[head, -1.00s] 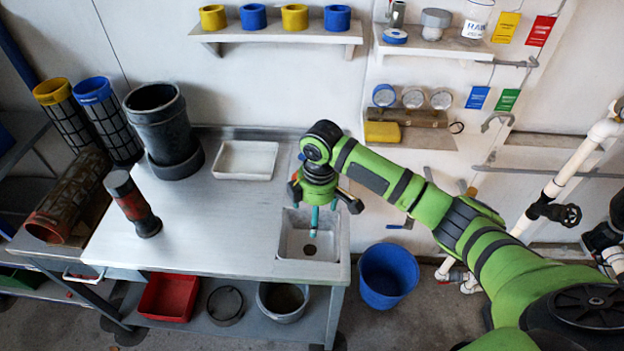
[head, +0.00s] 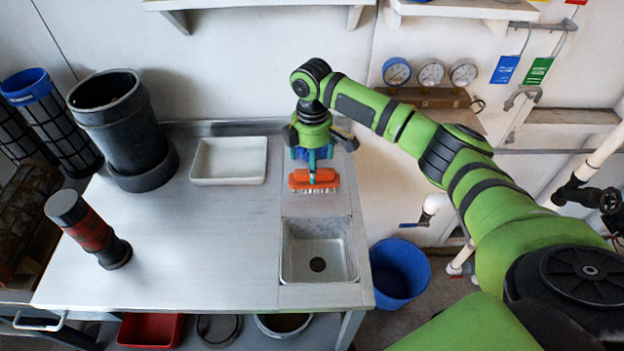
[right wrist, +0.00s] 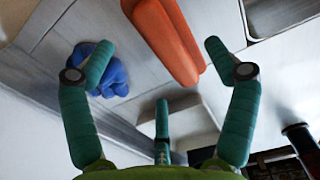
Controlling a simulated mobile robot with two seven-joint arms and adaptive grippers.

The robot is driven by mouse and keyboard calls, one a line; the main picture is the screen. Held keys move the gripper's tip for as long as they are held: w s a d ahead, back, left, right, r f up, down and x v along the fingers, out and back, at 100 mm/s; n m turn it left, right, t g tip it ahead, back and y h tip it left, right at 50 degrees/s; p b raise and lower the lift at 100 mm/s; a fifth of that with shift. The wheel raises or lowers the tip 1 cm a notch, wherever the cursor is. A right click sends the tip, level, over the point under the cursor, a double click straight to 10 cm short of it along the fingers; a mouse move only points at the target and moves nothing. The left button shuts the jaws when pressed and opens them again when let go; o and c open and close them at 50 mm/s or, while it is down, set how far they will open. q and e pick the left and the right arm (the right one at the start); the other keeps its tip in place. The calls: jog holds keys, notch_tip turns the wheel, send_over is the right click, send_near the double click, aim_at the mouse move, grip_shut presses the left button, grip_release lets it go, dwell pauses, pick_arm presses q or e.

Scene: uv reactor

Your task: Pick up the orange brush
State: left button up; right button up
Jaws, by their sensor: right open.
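The orange brush (head: 314,180) lies on the bench top behind the sink, with pale bristles showing at its front edge. It also shows in the right wrist view (right wrist: 165,38) as a long orange block at the top. My right gripper (head: 313,168) is above and just behind the brush in the head view, hiding part of it. In the right wrist view its three green fingers (right wrist: 158,78) are spread open with nothing between them, and the brush is beyond the fingertips. My left gripper is not in view.
A crumpled blue item (right wrist: 98,72) lies behind the brush, close to one finger. The sink (head: 318,250) is in front of the brush. A white tray (head: 229,160) stands to the left. A blue bucket (head: 399,275) is right of the bench.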

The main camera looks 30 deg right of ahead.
jog(key=f, duration=0.3)
jog(key=f+p, duration=0.1)
jog(key=f, duration=0.1)
jog(key=shift+s+a, duration=0.2)
jog(key=shift+s, duration=0.15)
jog(key=c, duration=1.3)
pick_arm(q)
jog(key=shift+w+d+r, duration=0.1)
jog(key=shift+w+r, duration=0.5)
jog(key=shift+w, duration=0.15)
